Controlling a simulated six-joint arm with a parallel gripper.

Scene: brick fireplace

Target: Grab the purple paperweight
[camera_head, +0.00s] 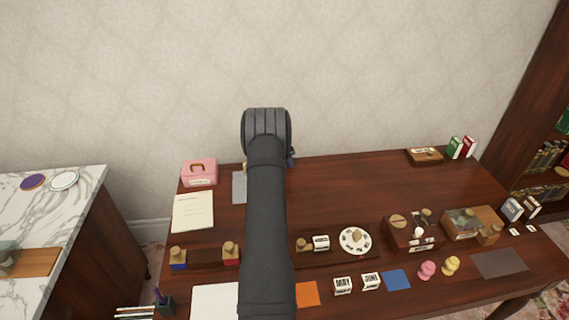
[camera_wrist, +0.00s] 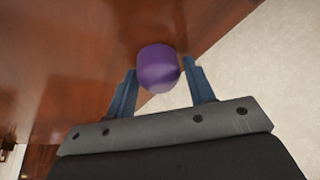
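The purple paperweight (camera_wrist: 158,68) shows in the wrist view as a small rounded block, between and slightly beyond my fingertips. My gripper (camera_wrist: 159,68) has its two blue fingers spread wide, one on each side of the paperweight. I see no clear contact on either side, and the exact depth of the paperweight between the fingers is hard to judge. In the head view my dark arm covers the paperweight, and only a bit of a blue finger shows at the arm's right, near the back edge of the desk (camera_head: 340,190).
A pink box (camera_head: 199,172) and a paper sheet (camera_head: 193,212) lie left of my arm. A plate (camera_head: 355,240), date blocks and a wooden stand with small items (camera_head: 412,232) fill the front and right. The back middle of the desk is clear. The wall is close behind.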

